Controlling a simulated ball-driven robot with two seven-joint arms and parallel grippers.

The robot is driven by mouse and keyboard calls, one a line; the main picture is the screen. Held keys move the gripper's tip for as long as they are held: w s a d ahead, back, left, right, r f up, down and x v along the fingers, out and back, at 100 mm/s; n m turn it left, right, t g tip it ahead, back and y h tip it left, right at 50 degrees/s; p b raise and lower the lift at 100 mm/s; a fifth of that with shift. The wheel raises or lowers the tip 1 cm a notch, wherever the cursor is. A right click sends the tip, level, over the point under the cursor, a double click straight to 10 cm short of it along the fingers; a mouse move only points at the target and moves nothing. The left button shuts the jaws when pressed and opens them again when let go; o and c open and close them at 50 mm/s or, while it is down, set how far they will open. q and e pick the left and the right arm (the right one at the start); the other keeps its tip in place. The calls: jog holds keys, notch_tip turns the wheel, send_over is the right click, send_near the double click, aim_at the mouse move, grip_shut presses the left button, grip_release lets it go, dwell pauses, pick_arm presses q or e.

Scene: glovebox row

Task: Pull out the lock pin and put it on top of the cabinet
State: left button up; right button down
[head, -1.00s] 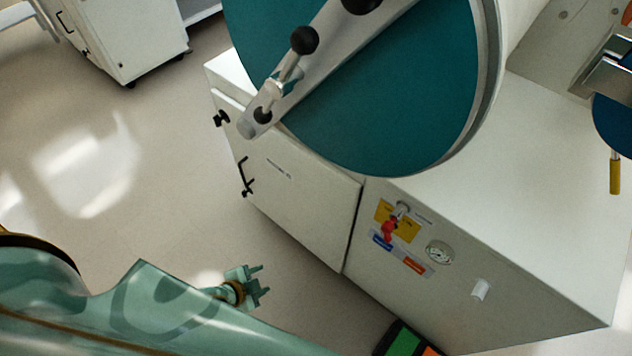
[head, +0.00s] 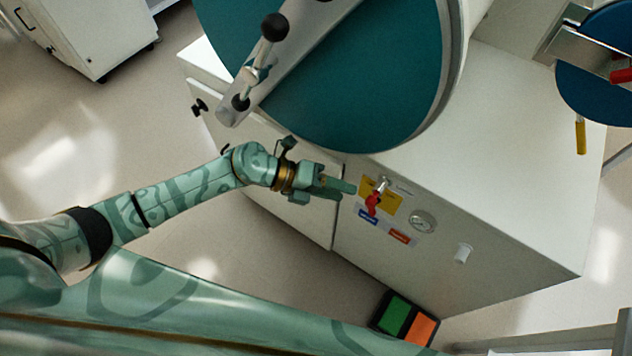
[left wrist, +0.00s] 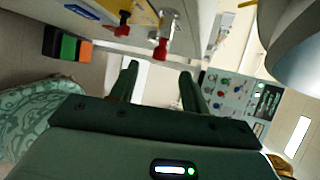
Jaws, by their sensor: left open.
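The front of the white cabinet (head: 530,250) carries a yellow plate (head: 392,199). A silver fitting and a small red piece (head: 372,203), which looks like the lock pin with its red end, stick out from the plate. I cannot tell its exact shape. My left gripper (head: 345,192) is open and empty, just left of it, fingers pointing at the panel. In the left wrist view, two red-ended parts show beyond the open gripper (left wrist: 158,75); one (left wrist: 160,48) lies in line with the gap between the fingers, apart from them. My right gripper is not in view.
The cabinet's white top (head: 500,140) has bare room right of the big teal round door (head: 350,90). A green and orange pedal box (head: 405,320) stands on the floor below.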

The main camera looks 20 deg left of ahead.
aim_at(377, 193)
pick_arm(q)
jog(key=b+x, duration=0.1)
jog(key=x, duration=0.5)
jog(key=shift+r, duration=0.1)
grip_shut()
